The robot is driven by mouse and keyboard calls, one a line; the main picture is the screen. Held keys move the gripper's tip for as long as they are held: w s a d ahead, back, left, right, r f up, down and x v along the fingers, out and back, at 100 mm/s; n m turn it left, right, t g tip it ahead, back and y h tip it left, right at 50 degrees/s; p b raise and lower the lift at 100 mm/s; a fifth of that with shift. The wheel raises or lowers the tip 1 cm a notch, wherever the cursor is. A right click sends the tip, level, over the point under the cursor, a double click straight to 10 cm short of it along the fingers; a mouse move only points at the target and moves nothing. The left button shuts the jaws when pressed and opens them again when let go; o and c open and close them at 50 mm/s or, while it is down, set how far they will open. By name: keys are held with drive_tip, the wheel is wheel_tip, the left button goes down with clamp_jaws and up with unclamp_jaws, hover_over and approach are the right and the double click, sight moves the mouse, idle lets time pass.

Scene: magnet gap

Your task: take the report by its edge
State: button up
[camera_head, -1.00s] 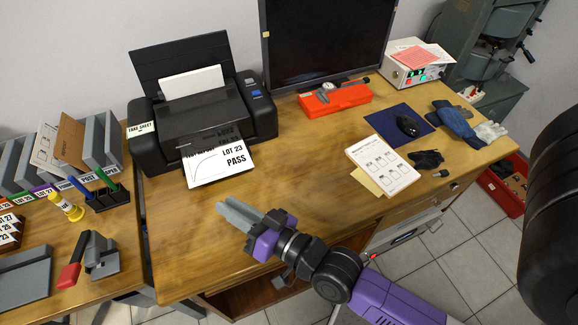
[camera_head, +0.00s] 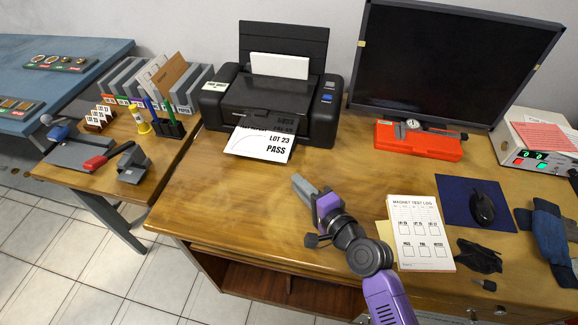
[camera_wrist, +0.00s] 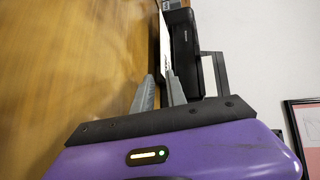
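The report is a white sheet (camera_head: 258,146) reading "LOT 23 PASS". It sticks out of the front of the black printer (camera_head: 268,105), its near edge over the wooden desk; its far part is hidden inside the printer. My gripper (camera_head: 297,182) is in front of the sheet, near its right front corner, and apart from it. In the wrist view, the grey fingers of my gripper (camera_wrist: 161,85) are apart with nothing held between them. They point toward the thin white edge of the sheet (camera_wrist: 166,42) and the dark printer (camera_wrist: 186,50).
A monitor (camera_head: 450,65) and an orange case with a caliper (camera_head: 418,142) stand behind. The desk left of my gripper is bare.

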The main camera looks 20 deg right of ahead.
drive_tip(key=shift+b+x, duration=0.65)
drive_tip(key=shift+x, duration=4.35)
drive_tip(key=shift+c, duration=0.5)
clamp_jaws()
wheel_tip(320, 180, up, 3)
drive_tip(key=p, duration=0.2)
drive_tip(key=shift+f+p, duration=0.15)
drive_tip(key=shift+p, duration=0.25)
drive_tip(key=shift+f, duration=0.15)
drive_tip(key=r+p+v, duration=0.2)
drive_tip(key=p+v, duration=0.1)
drive_tip(key=v, duration=1.1)
drive_tip(key=shift+s+r, duration=0.15)
